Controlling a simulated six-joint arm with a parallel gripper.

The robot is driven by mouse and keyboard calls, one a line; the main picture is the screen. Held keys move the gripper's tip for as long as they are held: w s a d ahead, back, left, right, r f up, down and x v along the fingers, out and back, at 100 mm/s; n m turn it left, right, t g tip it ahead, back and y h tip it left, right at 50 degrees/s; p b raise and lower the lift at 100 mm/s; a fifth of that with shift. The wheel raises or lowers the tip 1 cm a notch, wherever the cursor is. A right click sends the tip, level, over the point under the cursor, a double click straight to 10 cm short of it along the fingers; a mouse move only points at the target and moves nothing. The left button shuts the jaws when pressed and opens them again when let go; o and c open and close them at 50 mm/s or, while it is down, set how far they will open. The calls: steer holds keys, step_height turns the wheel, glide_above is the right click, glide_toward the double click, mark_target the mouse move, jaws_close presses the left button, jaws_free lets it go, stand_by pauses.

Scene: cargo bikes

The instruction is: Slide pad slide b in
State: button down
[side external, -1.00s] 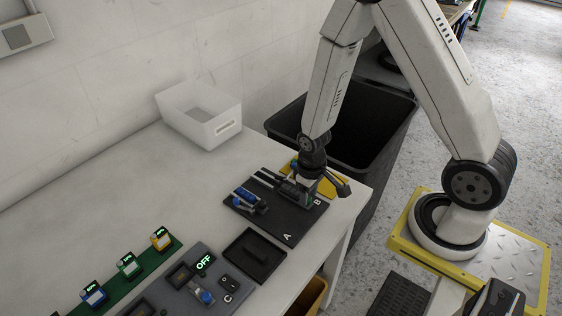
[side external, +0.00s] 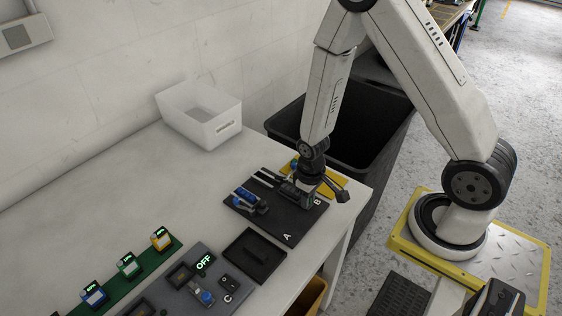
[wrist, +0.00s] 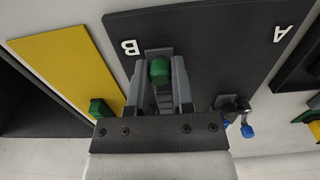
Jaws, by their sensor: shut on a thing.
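A black board (side external: 278,217) with white letters A and B lies near the table's right end. Slide b, with a green knob (wrist: 159,71), is at the B end. My gripper (wrist: 160,88) is shut on this green-knobbed slide, one finger on each side. In the side view my gripper (side external: 303,194) is low over the board, and hides most of slide b there. I cannot tell how far in the slide sits.
A black tray (side external: 254,256), a control panel reading OFF (side external: 205,262) and a white bin (side external: 200,115) stand on the table. A large black bin (side external: 380,130) stands behind the table's end.

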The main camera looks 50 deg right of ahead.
mark_target(282, 182)
steer(key=shift+w, duration=4.3)
steer(key=c, duration=0.6)
jaws_free()
steer(key=shift+c, duration=0.2)
steer(key=shift+r, duration=0.1)
steer(key=shift+r, duration=2.15)
steer(key=shift+s, duration=0.1)
